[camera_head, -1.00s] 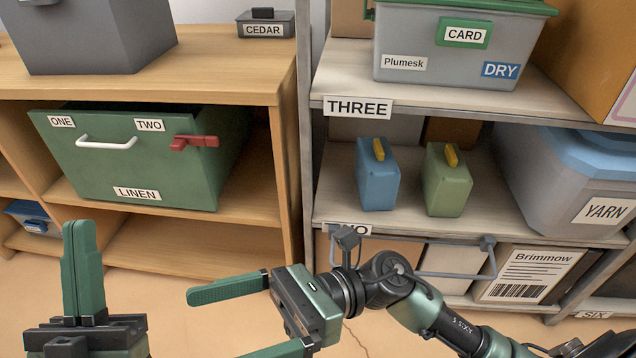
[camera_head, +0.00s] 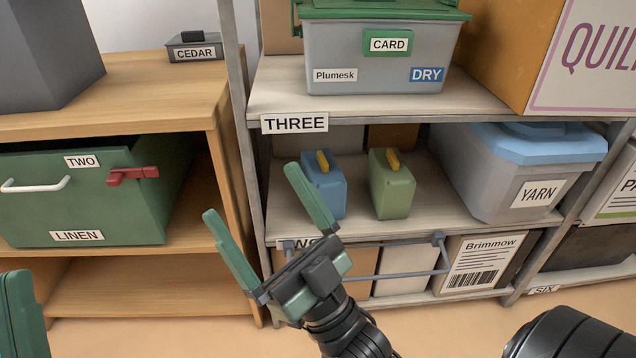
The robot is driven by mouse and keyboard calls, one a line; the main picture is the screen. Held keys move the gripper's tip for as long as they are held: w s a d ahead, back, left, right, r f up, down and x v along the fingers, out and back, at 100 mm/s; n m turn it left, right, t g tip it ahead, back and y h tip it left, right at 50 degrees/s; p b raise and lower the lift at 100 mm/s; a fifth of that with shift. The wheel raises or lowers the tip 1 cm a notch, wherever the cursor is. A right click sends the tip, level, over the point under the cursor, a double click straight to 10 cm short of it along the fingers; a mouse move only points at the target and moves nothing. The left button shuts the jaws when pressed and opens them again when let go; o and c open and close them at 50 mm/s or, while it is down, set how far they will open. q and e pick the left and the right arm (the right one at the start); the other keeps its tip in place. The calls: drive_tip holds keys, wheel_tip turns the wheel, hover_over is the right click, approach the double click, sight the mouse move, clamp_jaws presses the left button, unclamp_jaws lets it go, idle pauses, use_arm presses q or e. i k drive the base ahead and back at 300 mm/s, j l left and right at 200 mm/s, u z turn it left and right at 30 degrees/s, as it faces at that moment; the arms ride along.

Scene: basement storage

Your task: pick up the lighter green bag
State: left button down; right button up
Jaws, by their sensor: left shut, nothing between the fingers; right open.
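The light green bag (camera_head: 392,190) with a yellow handle stands upright on the middle shelf of the metal rack, right of a blue bag (camera_head: 326,190) with a similar handle. No other green bag shows. My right gripper (camera_head: 252,192) is open and empty, in front of the rack's left post and left of both bags. Its right finger overlaps the blue bag's left edge in the picture; I cannot tell whether they touch. My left gripper (camera_head: 20,315) is shut and only partly visible at the lower left edge.
A grey-blue YARN bin (camera_head: 500,195) stands right of the bags. The THREE shelf (camera_head: 400,112) is above them, holding a CARD bin (camera_head: 375,60). A grey rail (camera_head: 400,276) runs below the bags. A green LINEN box (camera_head: 90,205) sits in the wooden shelf at left.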

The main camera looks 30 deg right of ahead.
sight(391, 183)
drive_tip(key=z, duration=0.45)
drive_tip(key=l+z, duration=0.15)
drive_tip(key=z, duration=0.25)
drive_tip(key=l+z, duration=0.1)
drive_tip(key=z, duration=0.35)
drive_tip(key=k+l, duration=0.05)
